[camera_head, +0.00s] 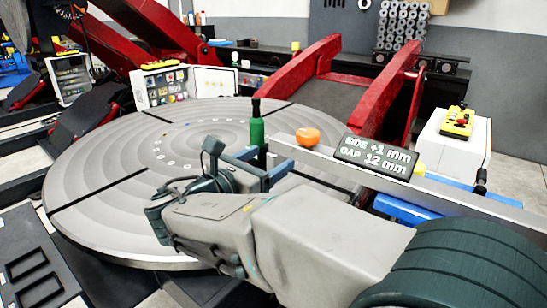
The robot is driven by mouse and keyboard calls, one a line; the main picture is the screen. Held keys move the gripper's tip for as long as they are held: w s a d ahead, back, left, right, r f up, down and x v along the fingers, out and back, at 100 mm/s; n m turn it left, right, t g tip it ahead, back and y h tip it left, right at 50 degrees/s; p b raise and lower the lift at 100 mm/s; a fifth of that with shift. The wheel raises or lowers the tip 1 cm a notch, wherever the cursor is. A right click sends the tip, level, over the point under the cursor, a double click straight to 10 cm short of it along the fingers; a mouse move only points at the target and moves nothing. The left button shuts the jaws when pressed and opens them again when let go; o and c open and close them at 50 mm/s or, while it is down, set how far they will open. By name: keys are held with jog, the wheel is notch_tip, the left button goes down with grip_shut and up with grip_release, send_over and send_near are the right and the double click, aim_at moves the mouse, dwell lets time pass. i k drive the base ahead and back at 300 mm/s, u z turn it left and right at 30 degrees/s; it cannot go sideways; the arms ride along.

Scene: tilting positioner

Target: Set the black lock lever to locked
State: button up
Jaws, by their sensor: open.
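My gripper (268,163) is at the middle of the view, above the right part of the round table, with its two blue-grey fingers apart. A green upright grip with a black top (257,133) stands at the fingers; I cannot tell whether they touch it. My wrist and forearm hide part of the table and rail.
The large grey round table (110,180) fills the left. Red arms (310,65) rise behind. A white box with a yellow pendant (457,123) stands right.

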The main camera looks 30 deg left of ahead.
aim_at(481, 174)
jog(key=k, duration=1)
